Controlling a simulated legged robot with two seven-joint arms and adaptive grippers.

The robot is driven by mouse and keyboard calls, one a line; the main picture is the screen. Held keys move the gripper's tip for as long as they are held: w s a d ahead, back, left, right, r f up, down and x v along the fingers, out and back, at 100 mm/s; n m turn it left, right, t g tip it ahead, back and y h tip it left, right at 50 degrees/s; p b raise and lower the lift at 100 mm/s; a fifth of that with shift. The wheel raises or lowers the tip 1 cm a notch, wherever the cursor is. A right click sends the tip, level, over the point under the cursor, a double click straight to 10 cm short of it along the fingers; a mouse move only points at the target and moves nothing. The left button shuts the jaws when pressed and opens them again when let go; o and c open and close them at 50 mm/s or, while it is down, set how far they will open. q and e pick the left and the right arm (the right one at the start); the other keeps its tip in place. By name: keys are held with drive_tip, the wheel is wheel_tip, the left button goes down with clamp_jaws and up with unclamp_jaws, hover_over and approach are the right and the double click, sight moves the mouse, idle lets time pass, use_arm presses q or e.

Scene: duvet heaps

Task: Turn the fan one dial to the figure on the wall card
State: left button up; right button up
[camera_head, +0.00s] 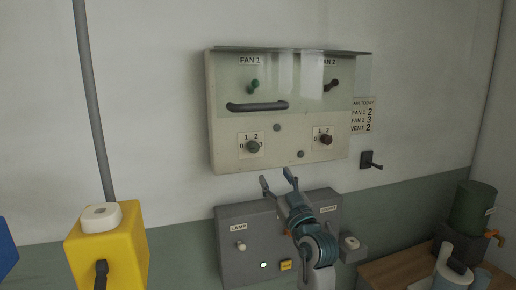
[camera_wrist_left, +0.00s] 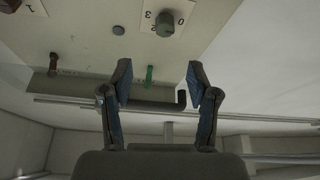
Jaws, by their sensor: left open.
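The fan one dial (camera_head: 252,146) is a dark knob on a small figured plate, at the lower left of the pale wall panel (camera_head: 225,157). The wall card (camera_head: 362,115), right of the panel, reads FAN 1 as 2, FAN 2 as 3 and VENT as 2. My left gripper (camera_head: 277,181) is open and empty just below the panel, apart from the dial; its fingers (camera_wrist_left: 159,75) are spread in the wrist view. My right gripper is out of view.
A clear cover (camera_head: 305,75) spans the panel's upper part, with a dark handle (camera_head: 257,106) and a green lever (camera_head: 254,86). The fan two dial (camera_head: 325,138) sits to the right. A grey lamp box (camera_head: 232,222) lies below, behind my arm. A yellow box (camera_head: 125,245) stands left.

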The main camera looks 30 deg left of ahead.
sight(255, 149)
use_arm(q)
drive_tip(key=p+x, duration=0.1)
drive_tip(key=x, duration=0.3)
drive_tip(key=p+x, duration=0.1)
drive_tip(key=x, duration=0.4)
drive_tip(key=a+p+x, duration=0.1)
drive_tip(key=x, duration=0.3)
drive_tip(key=shift+s+a+f, duration=0.2)
drive_tip(key=shift+a+f, duration=0.05)
drive_tip(key=shift+f, duration=0.05)
drive_tip(key=shift+w+r, duration=0.1)
drive_tip(key=shift+w, duration=0.05)
drive_tip(key=shift+w+d+r, duration=0.1)
drive_tip(key=shift+d+r, duration=0.05)
drive_tip(key=shift+d, duration=0.25)
drive_tip(key=shift+a, duration=0.35)
clamp_jaws()
